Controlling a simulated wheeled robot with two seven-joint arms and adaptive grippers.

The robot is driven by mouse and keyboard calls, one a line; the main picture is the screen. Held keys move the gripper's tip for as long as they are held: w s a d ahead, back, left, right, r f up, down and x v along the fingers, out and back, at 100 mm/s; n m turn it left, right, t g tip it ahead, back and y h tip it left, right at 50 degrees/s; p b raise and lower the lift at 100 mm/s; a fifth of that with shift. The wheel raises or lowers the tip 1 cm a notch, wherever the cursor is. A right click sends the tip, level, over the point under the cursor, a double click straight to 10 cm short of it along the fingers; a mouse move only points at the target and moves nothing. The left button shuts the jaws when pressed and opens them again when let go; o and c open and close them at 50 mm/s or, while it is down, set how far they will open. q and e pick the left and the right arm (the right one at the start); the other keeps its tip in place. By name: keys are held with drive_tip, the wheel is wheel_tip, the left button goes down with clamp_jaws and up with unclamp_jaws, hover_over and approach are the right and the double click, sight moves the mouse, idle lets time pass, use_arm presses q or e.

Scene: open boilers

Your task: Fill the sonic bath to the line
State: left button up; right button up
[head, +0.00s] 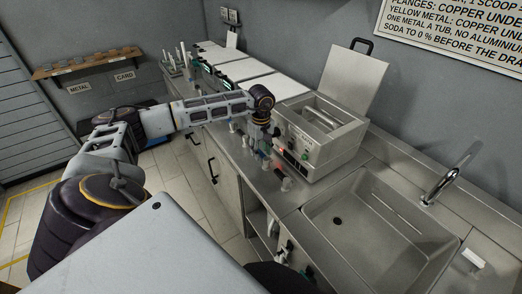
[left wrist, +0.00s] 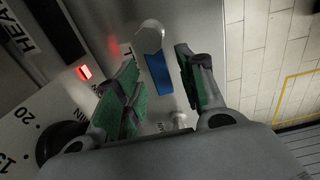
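The sonic bath (head: 346,140) is a steel box with a raised lid (head: 345,84), standing on the steel counter left of the sink. A red light glows on its front panel, which also shows in the left wrist view (left wrist: 84,72). The water level and fill line inside are not visible. My left gripper (head: 264,148) is just in front of the panel. In the left wrist view its green-padded fingers (left wrist: 160,85) are apart, with a blue-handled lever (left wrist: 157,72) showing between them; I cannot tell if they touch it. My right gripper (head: 293,258) seems partly visible low by the cabinet.
A steel sink (head: 365,215) with a curved tap (head: 440,186) is right of the bath. Several small white-topped fittings (head: 287,184) line the counter's front edge. More lidded tubs (head: 240,70) stand farther left along the wall. A tiled floor (head: 195,210) lies in front.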

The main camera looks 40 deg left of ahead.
use_arm(q)
drive_tip(key=shift+f, duration=0.25)
use_arm(e)
drive_tip(key=shift+d, duration=0.35)
use_arm(q)
clamp_jaws()
use_arm(e)
drive_tip(key=shift+a, duration=0.25)
